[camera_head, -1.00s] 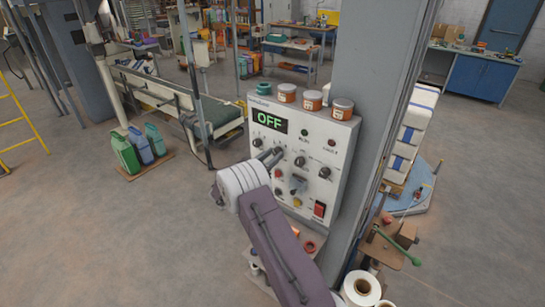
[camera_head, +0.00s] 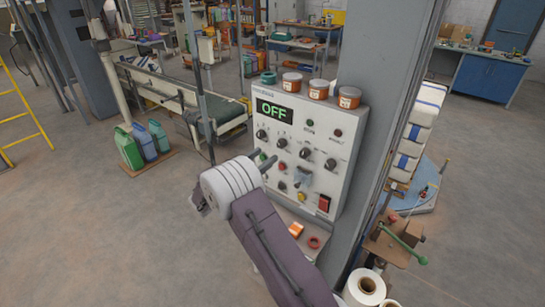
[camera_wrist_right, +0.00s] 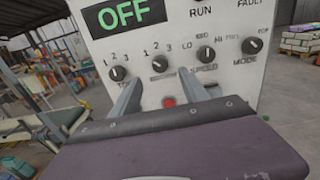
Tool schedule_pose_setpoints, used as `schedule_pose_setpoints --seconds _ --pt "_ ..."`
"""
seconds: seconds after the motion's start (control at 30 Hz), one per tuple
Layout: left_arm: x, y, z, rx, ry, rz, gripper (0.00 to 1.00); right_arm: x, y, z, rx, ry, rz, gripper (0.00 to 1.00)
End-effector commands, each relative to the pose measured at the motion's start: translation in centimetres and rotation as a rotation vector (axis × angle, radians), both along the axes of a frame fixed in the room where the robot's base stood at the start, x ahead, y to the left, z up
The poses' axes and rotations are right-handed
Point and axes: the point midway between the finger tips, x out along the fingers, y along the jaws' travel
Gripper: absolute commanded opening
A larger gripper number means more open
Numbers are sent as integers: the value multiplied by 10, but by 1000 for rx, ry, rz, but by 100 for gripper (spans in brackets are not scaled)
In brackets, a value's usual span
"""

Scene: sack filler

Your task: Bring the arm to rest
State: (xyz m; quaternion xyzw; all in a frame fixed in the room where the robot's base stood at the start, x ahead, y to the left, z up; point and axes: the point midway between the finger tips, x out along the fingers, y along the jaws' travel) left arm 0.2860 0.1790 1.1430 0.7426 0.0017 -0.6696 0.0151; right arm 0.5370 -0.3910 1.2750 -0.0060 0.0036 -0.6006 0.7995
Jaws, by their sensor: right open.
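My right gripper (camera_head: 262,163) is in front of the left side of the control panel (camera_head: 328,140). Its fingers are apart with nothing between them. In the right wrist view my open fingers (camera_wrist_right: 165,98) point at the panel face, below the knobs. The panel is a white box with a green OFF display (camera_head: 274,110), several black knobs, small coloured buttons and a red switch (camera_head: 324,203). In the wrist view the display (camera_wrist_right: 124,14) also reads OFF. I cannot tell from the wrist view how far the fingertips are from the panel. My left gripper does not show.
Jars (camera_head: 319,89) and a green tape roll (camera_head: 268,77) stand on the panel's top. A grey column (camera_head: 375,110) rises right behind it. A small shelf below holds an orange item (camera_head: 296,230) and a red ring (camera_head: 314,242). Floor at left is open, past green and blue jugs (camera_head: 129,147).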

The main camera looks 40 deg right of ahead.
Motion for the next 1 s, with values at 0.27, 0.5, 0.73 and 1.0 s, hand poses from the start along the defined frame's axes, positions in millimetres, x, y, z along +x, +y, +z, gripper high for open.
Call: schedule_pose_setpoints --seconds 0.27,0.5,0.73,1.0 --pt "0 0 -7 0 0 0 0 -5 16 0 -1 2 -1 53" --pt "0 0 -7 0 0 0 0 -5 16 1 0 1 -1 53" --pt "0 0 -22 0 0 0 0 -6 11 2 3 -35 -9 53" --pt "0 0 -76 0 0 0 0 -145 2 -60 476 -191 -315 53"
